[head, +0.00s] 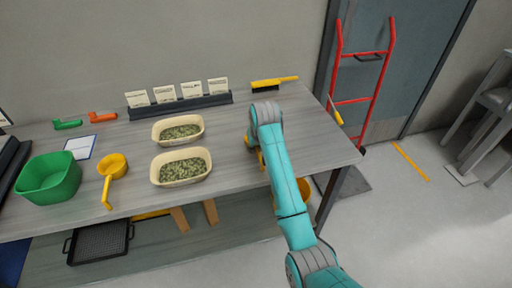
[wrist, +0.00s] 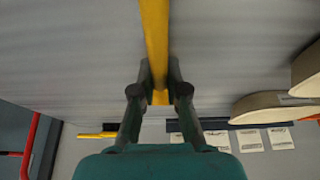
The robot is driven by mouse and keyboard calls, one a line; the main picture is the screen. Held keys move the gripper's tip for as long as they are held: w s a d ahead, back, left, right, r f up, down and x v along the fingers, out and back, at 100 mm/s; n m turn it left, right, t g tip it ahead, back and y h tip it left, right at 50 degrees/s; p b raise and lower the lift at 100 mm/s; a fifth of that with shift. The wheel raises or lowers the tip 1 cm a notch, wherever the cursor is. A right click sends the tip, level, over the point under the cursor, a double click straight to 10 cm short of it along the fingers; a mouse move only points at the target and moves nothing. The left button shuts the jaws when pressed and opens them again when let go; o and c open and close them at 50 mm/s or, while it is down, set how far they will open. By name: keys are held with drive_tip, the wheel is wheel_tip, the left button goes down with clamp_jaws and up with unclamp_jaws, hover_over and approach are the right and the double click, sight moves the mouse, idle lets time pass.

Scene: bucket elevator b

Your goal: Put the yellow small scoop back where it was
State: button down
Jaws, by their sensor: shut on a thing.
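My gripper (wrist: 160,80) is shut on a yellow handle (wrist: 155,35), which runs up out of the top of the wrist view. Its far end is out of that view, so I cannot tell the held thing's full shape. In the head view my teal arm covers most of it, and a little yellow (head: 261,158) shows beside the arm, over the right part of the table. Another yellow scoop (head: 117,164), with a round bowl and a handle pointing to the front, lies on the left of the table, beside a green bin.
The table (head: 230,130) holds two cream trays (head: 180,181) of green pieces, a green bin (head: 48,180), a card rack (head: 180,107) and a yellow brush (head: 274,82) at the back. A red hand truck (head: 362,80) stands right of the table. Bare tabletop lies right of the trays.

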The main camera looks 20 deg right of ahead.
drive_tip(key=shift+f, duration=0.6)
drive_tip(key=c, duration=1.1)
unclamp_jaws()
drive_tip(key=shift+r, duration=0.1)
